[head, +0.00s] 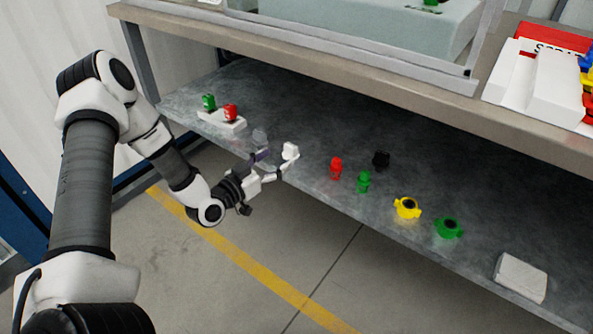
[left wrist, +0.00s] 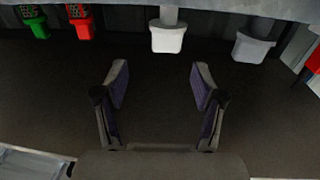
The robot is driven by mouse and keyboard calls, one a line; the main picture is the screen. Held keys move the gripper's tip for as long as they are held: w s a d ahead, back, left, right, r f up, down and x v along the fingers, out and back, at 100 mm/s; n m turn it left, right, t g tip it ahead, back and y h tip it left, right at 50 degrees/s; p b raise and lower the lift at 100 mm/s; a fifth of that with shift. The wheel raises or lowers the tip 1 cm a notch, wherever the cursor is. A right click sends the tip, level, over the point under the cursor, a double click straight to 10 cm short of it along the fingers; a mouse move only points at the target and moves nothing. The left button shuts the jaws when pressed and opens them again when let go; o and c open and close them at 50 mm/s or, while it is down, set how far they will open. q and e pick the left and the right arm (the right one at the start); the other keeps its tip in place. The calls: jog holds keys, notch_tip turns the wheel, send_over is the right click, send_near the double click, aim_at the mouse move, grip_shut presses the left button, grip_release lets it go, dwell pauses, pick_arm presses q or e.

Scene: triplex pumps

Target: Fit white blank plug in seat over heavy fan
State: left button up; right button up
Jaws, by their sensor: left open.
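The white blank plug (head: 290,150) stands near the front edge of the lower shelf. My left gripper (head: 276,163) is in front of it at the shelf edge, open and empty. In the left wrist view, which seems upside down, a white plug (left wrist: 167,37) lies ahead of the open fingers (left wrist: 158,82), roughly in line with the gap and not between them. A greyer, pale plug (head: 259,136) stands just left of the white one; it also shows in the wrist view (left wrist: 252,47). I cannot make out the heavy fan or its seat. My right gripper is out of view.
A white holder (head: 212,118) carries a green and a red plug at the left. Right of the gripper stand red (head: 336,168), green (head: 363,182) and black (head: 381,159) plugs, yellow (head: 407,208) and green (head: 449,228) rings, and a pale block (head: 521,277). A bench top overhangs the shelf.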

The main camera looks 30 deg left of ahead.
aim_at(288, 149)
pick_arm(q)
jog(key=w+b, duration=0.1)
jog(key=w, duration=0.1)
jog(key=w+b, duration=0.1)
jog(key=w, duration=0.2)
jog(key=w+b, duration=0.1)
jog(key=w, duration=0.1)
jog(key=shift+w+d+f, duration=0.15)
jog(key=shift+d+f, duration=0.05)
jog(key=shift+f, duration=0.1)
jog(key=shift+r, duration=0.15)
jog(key=c, duration=1.3)
